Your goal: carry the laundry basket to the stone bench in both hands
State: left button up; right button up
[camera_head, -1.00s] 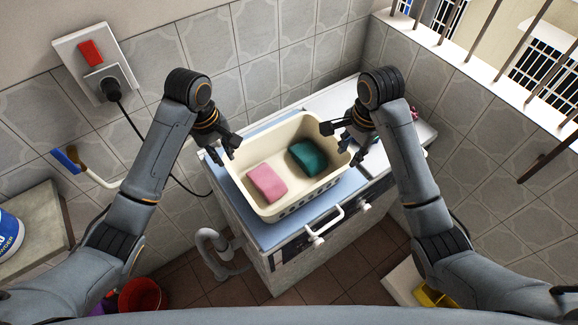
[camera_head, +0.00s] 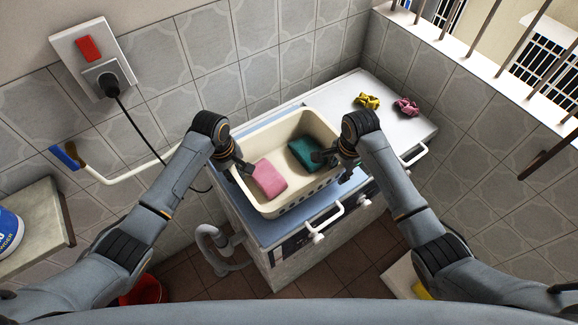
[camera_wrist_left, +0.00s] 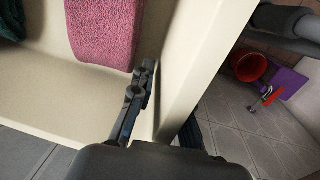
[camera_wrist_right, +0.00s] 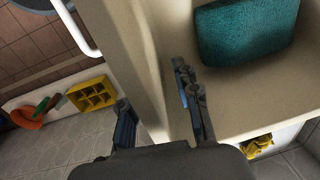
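The cream laundry basket (camera_head: 265,206) stands on the blue top of a white washing machine, with a folded pink cloth (camera_head: 269,179) and a folded teal cloth (camera_head: 305,154) inside. My left gripper (camera_head: 244,167) is at the basket's left wall. In the left wrist view, one finger is inside the wall and the other is partly hidden beyond its rim. My right gripper (camera_head: 328,154) is at the right wall. In the right wrist view, its open fingers (camera_wrist_right: 158,112) straddle the wall, the outer finger apart from it. The grey stone bench (camera_head: 52,216) is at the left edge.
A blue and white tub (camera_head: 8,232) stands on the bench. Yellow (camera_head: 367,101) and pink (camera_head: 406,106) cloths lie on the white top right of the basket. A pipe and cable run along the left wall. A red bucket (camera_head: 142,290) is on the floor. Window bars are at upper right.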

pick_arm(q)
jog(key=shift+f, duration=0.35)
pick_arm(e)
jog(key=shift+f, duration=0.35)
pick_arm(q)
grip_shut()
pick_arm(e)
jog(key=c, duration=0.4)
grip_shut()
jog(key=shift+r, duration=0.1)
